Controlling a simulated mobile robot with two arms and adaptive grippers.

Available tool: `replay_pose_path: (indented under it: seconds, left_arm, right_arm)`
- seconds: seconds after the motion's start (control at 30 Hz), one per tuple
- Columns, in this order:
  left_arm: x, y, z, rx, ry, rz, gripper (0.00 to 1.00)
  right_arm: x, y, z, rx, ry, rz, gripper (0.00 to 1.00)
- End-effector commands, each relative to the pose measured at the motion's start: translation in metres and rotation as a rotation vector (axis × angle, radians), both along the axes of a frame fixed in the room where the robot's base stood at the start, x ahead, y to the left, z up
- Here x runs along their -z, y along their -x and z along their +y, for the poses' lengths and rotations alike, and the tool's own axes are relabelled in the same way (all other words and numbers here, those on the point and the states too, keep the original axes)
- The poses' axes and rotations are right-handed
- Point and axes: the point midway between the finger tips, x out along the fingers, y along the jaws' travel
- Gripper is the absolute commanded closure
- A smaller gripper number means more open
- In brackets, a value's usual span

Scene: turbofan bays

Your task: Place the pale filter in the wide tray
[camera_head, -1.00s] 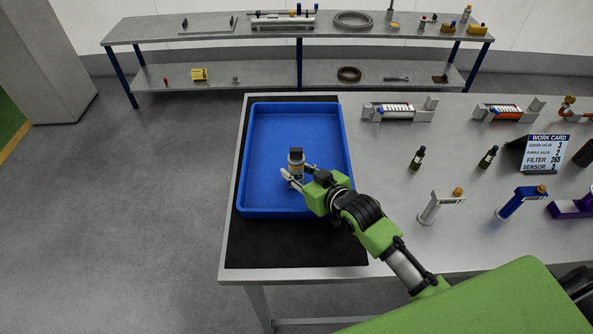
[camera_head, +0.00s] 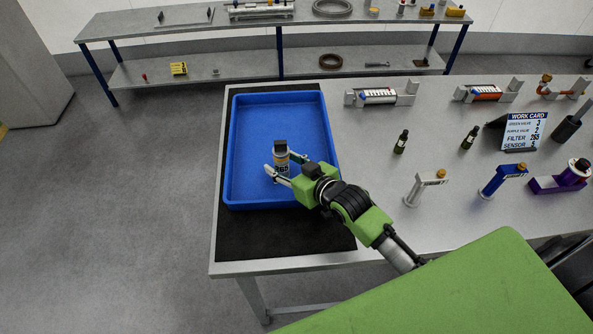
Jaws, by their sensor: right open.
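The pale filter (camera_head: 281,162), a small pale cylinder with a dark cap and a label ending in "65", stands upright inside the wide blue tray (camera_head: 232,152), right of the tray's middle. My right gripper (camera_head: 280,165) is open, with its fingers on either side of the filter's lower part. Whether a fingertip still touches the filter cannot be told. My left gripper is not in view.
The tray lies on a black mat (camera_head: 285,236) at the table's left end. To the right stand dark bottles (camera_head: 401,142), a white handled part (camera_head: 415,190), a blue one (camera_head: 494,182) and a work card (camera_head: 525,131). Most of the tray floor is clear.

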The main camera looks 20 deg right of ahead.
Motion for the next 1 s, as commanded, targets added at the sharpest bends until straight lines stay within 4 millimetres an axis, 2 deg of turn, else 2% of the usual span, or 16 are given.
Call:
replay_pose_path:
  seconds: [0.3,0.5,0.7,1.0]
  left_arm:
    - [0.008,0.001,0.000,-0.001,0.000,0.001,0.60]
    - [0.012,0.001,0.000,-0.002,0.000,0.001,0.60]
    - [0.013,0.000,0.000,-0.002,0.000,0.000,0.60]
    - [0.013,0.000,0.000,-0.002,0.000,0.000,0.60]
  right_arm:
    - [-0.022,0.058,-0.017,0.000,0.002,0.003,0.55]
    - [-0.035,0.085,-0.026,0.000,0.002,0.003,0.55]
    - [-0.041,0.096,-0.028,0.000,0.000,0.002,0.55]
    - [-0.041,0.096,-0.028,0.000,-0.001,0.001,0.55]
